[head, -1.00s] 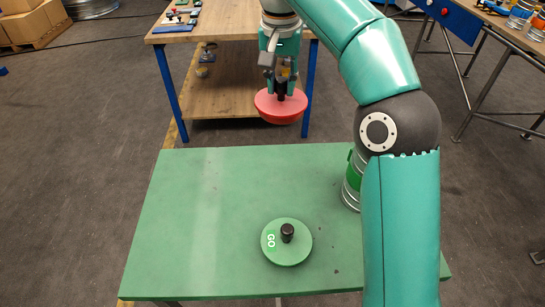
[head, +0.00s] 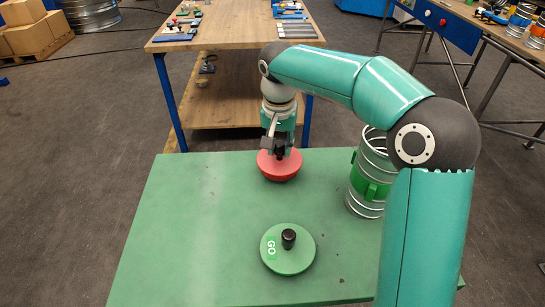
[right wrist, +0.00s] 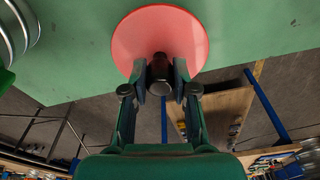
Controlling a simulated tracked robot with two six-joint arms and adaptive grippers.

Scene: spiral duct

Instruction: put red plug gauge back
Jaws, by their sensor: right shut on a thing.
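The red plug gauge (head: 279,166) is a red disc with a dark knob handle on top. My right gripper (head: 280,150) is shut on that handle, and the gauge hangs at the far edge of the green table. In the right wrist view the red disc (right wrist: 160,40) lies beyond the fingertips (right wrist: 160,82), which close on the black handle. I cannot tell whether the disc touches the table. A green GO plug gauge (head: 288,249) with a black knob stands on the green table (head: 180,220), nearer to me. My left gripper is not in view.
A silver spiral duct with a green clamp (head: 370,180) stands at the right of the green table, close to my right arm. A wooden workbench (head: 235,35) with tools stands behind. The left half of the green table is clear.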

